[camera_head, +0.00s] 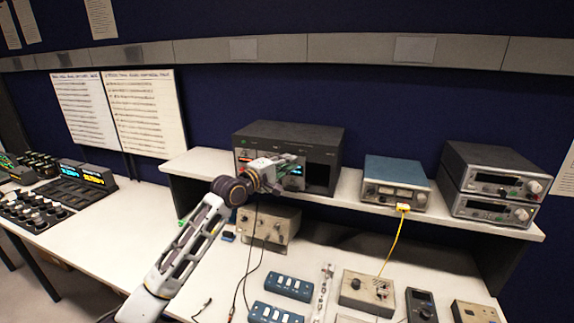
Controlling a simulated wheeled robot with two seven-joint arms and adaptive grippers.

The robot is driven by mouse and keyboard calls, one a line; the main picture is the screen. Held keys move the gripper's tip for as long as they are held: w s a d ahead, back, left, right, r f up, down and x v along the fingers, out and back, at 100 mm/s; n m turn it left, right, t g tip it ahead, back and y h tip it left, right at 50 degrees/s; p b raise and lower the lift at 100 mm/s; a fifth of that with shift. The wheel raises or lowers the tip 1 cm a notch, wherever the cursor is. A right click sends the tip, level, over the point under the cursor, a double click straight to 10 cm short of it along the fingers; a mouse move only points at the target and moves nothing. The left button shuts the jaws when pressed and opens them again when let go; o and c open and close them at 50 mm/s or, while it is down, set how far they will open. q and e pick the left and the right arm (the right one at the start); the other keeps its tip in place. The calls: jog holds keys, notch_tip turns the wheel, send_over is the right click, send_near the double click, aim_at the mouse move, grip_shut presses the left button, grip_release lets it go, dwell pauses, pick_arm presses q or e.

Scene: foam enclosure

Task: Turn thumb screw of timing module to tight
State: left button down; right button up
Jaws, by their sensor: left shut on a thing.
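The timing module seems to be part of the dark rack unit (325,150) on the shelf, with lit displays at its left front and an open dark bay at its right. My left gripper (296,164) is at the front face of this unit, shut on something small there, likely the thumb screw. The thumb screw itself is hidden behind the fingers, so its turn position cannot be seen. My left arm reaches up from the lower left and covers part of the front. My right gripper is not in view.
On the shelf (460,220) stand a blue-topped instrument (395,183) with a yellow cable and two stacked instruments (492,182). Below are a beige box (268,222), blue switch boxes (289,287) and a knob box (367,293). A control console (45,195) is at the left.

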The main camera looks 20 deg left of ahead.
pick_arm(q)
jog(key=shift+d+f+n+t+y+b, duration=0.3)
jog(key=shift+n+t+y, duration=1.05)
jog(key=shift+n, duration=3.5)
jog(key=shift+d+n+t+y+b, duration=0.1)
jog(key=shift+n+t+y+b, duration=0.4)
jog(key=shift+n+y, duration=2.95)
jog(key=shift+d+f+n+t+y+b, duration=0.25)
jog(key=shift+n+t, duration=0.7)
jog(key=shift+n, duration=5.25)
jog(key=shift+a+r, duration=0.1)
jog(key=shift+r, duration=0.05)
jog(key=c, duration=1.4)
grip_release()
